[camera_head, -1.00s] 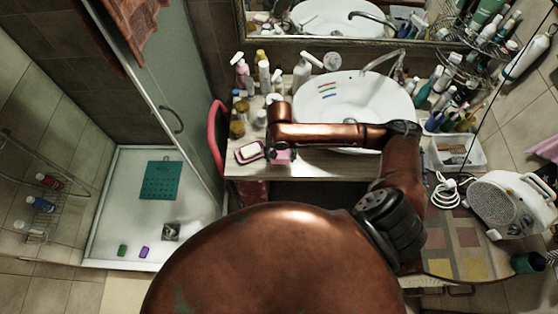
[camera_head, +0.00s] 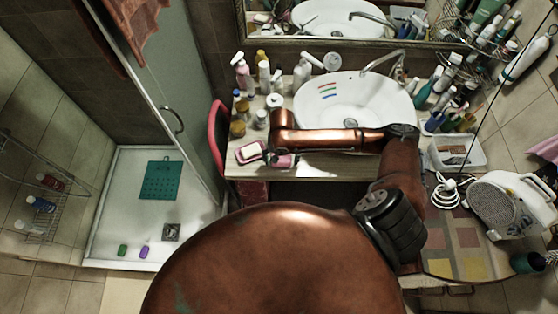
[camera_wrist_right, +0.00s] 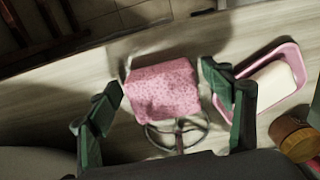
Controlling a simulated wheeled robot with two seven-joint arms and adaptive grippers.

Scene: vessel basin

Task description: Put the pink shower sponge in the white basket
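The pink shower sponge (camera_wrist_right: 163,90), patterned with darker spots, lies on the counter in the right wrist view, with a looped cord at its near side. My right gripper (camera_wrist_right: 160,94) is open, its green-padded fingers on either side of the sponge with visible gaps. In the head view the sponge (camera_head: 285,161) shows small and pink at the counter's front edge, partly covered by my right gripper (camera_head: 272,156). The white basket (camera_head: 478,160) stands on the counter right of the sink, with small things inside. My left gripper is not in view.
A pink soap dish (camera_head: 241,158) with pale soap lies just left of the sponge. Bottles and jars (camera_head: 239,128) stand behind it. The white sink (camera_head: 335,88) lies between sponge and basket. A white heater (camera_head: 508,205) and cable are near the basket.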

